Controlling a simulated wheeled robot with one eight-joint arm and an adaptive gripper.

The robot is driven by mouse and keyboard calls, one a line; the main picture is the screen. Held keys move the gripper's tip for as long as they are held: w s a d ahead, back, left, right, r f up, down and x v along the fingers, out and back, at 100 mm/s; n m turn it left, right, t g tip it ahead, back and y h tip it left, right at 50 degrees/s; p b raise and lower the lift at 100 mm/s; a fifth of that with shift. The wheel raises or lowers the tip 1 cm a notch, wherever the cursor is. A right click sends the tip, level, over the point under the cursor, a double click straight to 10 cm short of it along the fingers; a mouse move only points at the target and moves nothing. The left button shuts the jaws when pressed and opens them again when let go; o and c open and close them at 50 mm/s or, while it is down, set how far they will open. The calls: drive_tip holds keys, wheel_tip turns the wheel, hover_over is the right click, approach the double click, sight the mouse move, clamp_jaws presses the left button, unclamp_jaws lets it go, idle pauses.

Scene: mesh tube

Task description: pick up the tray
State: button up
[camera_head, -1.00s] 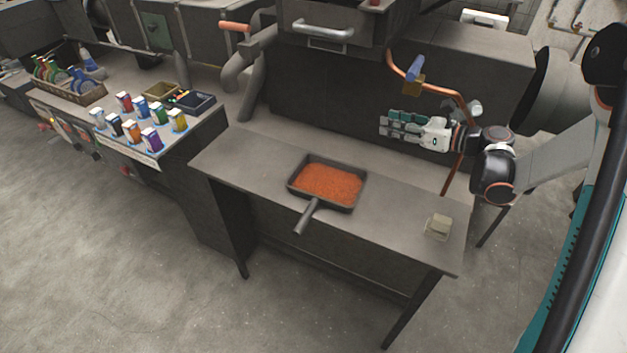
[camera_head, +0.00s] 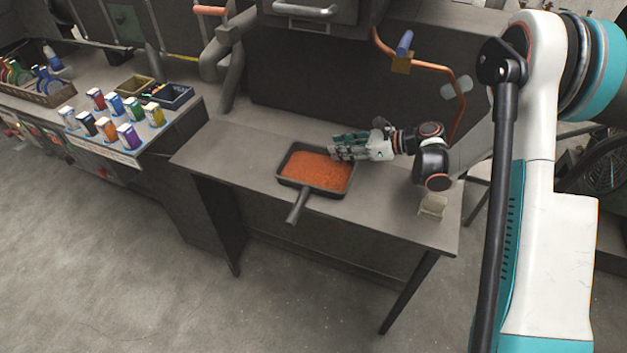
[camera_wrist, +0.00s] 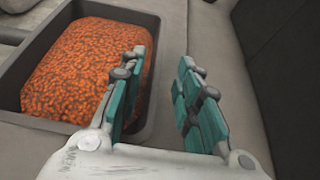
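The tray (camera_head: 284,176) is a dark, shallow rectangular pan with a handle (camera_head: 298,207) pointing toward the front of the table. It is filled with orange granules (camera_head: 315,172). In the wrist view the tray (camera_wrist: 148,95) lies to the left, its right wall running close by the left finger. My gripper (camera_head: 338,149) is at the tray's right back corner. In the wrist view its two teal-padded fingers (camera_wrist: 165,85) are apart with nothing between them. The left finger overlaps the tray's right wall in the picture; I cannot tell whether they touch.
The tray stands on a grey metal table (camera_head: 225,150). A small pale block (camera_head: 433,205) lies near its right end. A copper pipe (camera_head: 440,70) rises behind. A left-hand bench holds several coloured cartons (camera_head: 107,128) and bins. The table's left part is clear.

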sight(323, 150)
drive_tip(key=x, duration=0.1)
drive_tip(key=b+x, duration=0.1)
drive_tip(key=x, duration=0.1)
drive_tip(key=b+x, duration=0.1)
drive_tip(key=x, duration=0.1)
drive_tip(key=shift+s+a, duration=0.2)
drive_tip(key=shift+s, duration=0.1)
drive_tip(key=shift+r, duration=0.1)
clamp_jaws()
